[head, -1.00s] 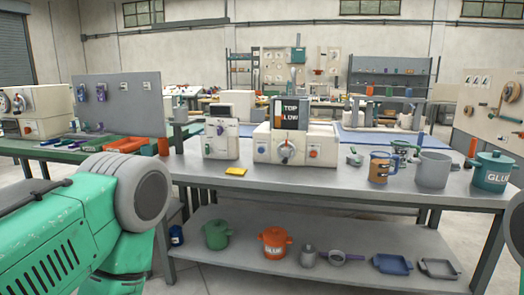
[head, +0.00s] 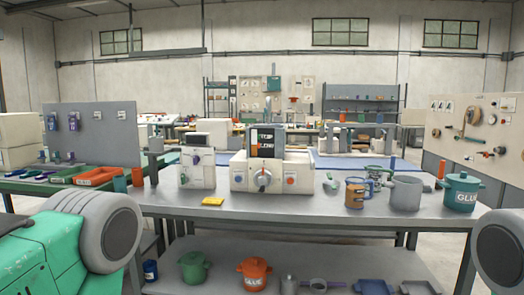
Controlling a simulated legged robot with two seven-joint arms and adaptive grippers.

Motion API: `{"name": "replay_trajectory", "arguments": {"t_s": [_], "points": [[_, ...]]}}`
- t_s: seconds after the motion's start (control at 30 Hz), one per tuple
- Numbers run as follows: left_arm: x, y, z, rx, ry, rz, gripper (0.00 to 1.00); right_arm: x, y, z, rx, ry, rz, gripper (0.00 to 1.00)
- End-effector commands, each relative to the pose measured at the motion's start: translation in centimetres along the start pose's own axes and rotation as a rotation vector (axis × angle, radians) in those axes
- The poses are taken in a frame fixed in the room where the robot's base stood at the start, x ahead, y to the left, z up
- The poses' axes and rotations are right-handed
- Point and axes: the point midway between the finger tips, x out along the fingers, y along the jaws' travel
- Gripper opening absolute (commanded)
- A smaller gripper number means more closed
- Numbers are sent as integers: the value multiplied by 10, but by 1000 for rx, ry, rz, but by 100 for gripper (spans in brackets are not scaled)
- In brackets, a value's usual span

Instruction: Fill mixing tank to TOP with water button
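A cream machine (head: 271,174) stands on the grey workbench (head: 330,205). It carries a dark upright panel with an orange level strip and labels, blurred now, beside the strip. On its front are a grey rotary knob (head: 262,179), an orange-red button (head: 291,180) and a small dark item at the left. A smaller cream unit (head: 197,172) stands to its left. I cannot tell which control is the water button. Parts of my arms show at the lower left and right edges, but neither gripper is in view.
A yellow pad (head: 212,201) lies near the bench's front edge. At the right stand an orange-brown mug (head: 355,195), a grey pot (head: 405,193) and a teal glue pot (head: 461,192). The lower shelf holds a green pot (head: 193,267) and an orange pot (head: 254,272).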

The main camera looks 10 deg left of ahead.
Motion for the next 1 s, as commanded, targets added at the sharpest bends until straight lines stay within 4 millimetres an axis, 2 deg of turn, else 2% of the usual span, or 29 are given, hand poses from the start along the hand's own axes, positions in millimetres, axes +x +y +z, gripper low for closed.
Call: {"name": "replay_trajectory", "arguments": {"t_s": [0.07,0.2,1.0], "points": [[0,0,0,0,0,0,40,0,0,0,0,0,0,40],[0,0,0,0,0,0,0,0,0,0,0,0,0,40],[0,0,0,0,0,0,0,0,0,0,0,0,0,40]]}}
